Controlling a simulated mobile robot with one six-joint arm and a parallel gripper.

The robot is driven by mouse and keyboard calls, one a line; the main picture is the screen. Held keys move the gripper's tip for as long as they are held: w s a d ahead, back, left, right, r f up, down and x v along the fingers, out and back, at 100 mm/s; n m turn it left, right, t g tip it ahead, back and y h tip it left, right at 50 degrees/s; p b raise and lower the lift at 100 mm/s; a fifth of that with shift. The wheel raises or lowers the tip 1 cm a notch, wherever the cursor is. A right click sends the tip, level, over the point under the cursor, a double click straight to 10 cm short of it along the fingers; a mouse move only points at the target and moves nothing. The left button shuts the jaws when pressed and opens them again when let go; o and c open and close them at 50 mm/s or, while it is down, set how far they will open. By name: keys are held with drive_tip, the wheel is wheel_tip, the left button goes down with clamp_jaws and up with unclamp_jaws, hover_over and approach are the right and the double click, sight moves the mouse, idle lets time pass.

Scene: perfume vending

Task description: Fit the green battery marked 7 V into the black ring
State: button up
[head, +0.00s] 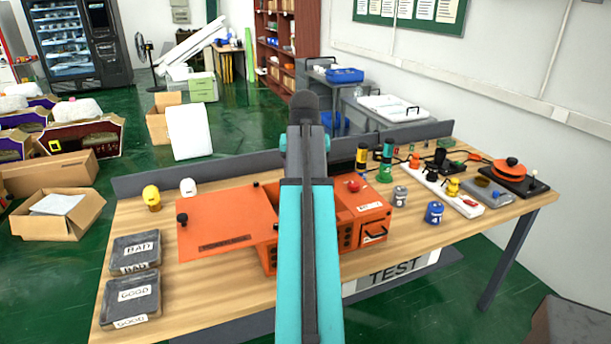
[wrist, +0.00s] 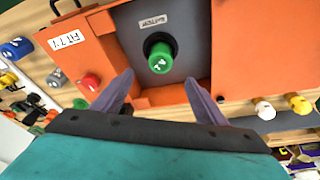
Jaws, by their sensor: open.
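In the wrist view a green battery (wrist: 160,58) with a white mark, too small to read surely, stands inside the orange box. The black ring (wrist: 152,40) shows around its far side, on the grey floor of the box; the battery appears to sit in it, but how deep I cannot tell. My gripper (wrist: 158,80) is open, its two purple-grey fingers spread on either side of the battery and apart from it. In the head view my arm covers the gripper, the battery and the ring; the orange box (head: 362,208) shows beside the arm.
The box's orange lid (head: 215,222) lies to the left. A red button (wrist: 91,82) is on the box rim. The BAD tray (head: 133,251) and GOOD tray (head: 130,298) stand at front left. A grey can (head: 400,196), a blue can (head: 434,213) and a white power strip (head: 448,190) stand right.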

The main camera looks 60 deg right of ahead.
drive_tip(key=shift+p+x, duration=1.25)
drive_tip(key=shift+x, duration=5.35)
drive_tip(key=shift+a, duration=0.1)
drive_tip(key=shift+c, duration=0.2)
drive_tip(key=c, duration=1.4)
drive_tip(key=o, duration=1.4)
drive_tip(key=shift+o, duration=0.2)
drive_tip(key=shift+r, duration=0.15)
drive_tip(key=b+v, duration=0.2)
drive_tip(key=v, duration=1.1)
drive_tip(key=shift+r+b, duration=0.25)
drive_tip(key=shift+b, duration=0.1)
drive_tip(key=shift+s, duration=0.1)
